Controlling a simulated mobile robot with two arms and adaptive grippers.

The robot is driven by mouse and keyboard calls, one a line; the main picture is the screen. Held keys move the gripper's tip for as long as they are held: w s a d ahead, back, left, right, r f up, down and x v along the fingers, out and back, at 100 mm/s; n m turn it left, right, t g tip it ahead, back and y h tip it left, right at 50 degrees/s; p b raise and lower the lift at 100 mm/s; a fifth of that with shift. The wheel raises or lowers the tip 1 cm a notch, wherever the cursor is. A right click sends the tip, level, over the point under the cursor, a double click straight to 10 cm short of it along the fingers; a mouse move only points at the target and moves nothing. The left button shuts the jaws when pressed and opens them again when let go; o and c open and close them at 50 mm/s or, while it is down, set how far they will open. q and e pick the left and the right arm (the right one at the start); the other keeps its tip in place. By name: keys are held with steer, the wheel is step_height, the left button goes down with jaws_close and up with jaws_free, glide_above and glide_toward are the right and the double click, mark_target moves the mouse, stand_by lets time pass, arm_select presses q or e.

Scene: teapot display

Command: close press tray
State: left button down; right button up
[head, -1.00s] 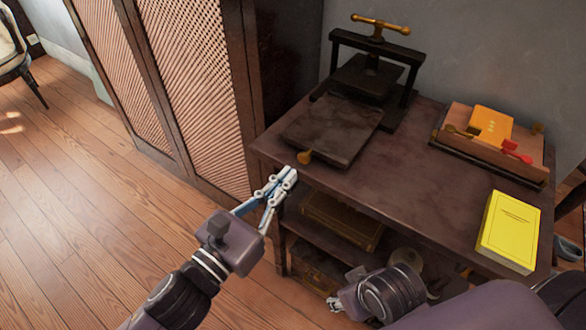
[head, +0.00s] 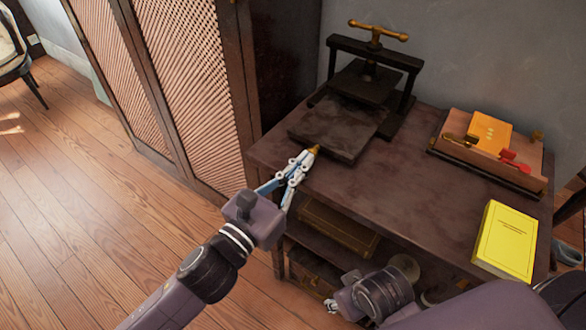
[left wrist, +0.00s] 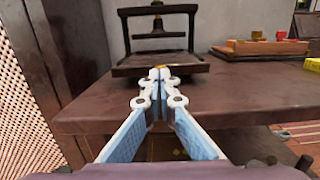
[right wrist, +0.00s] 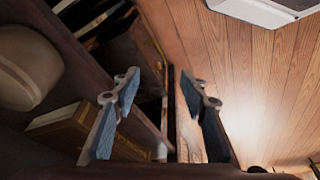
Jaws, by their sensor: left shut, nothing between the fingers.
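The dark press (head: 400,62) with a brass T-handle stands at the back of the table. Its flat dark tray (head: 338,128) sticks out at the front, part of it under the press frame. A small brass knob (head: 315,149) sits at the tray's front edge. My left gripper (head: 308,155) is shut and empty, its fingertips at the knob and apparently touching it. In the left wrist view the tips (left wrist: 160,72) hide most of the knob, in front of the tray (left wrist: 135,68). My right gripper (right wrist: 160,80) is open and empty, low in front of the table.
The table (head: 400,200) is clear in the middle. A wooden stand (head: 490,155) with an orange book and a red item is at the back right. A yellow book (head: 507,240) lies at the right. A slatted cabinet (head: 190,80) stands at the left. Shelves hold books below.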

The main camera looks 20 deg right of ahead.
mark_target(323, 140)
arm_select(q)
steer(key=x, duration=0.7)
steer(key=shift+w+d+f, duration=0.25)
arm_select(e)
steer(key=x, duration=0.3)
steer(key=shift+s+f, duration=0.15)
steer(key=shift+s, duration=0.15)
arm_select(q)
steer(key=shift+a+p, duration=0.15)
steer(key=shift+p, duration=0.15)
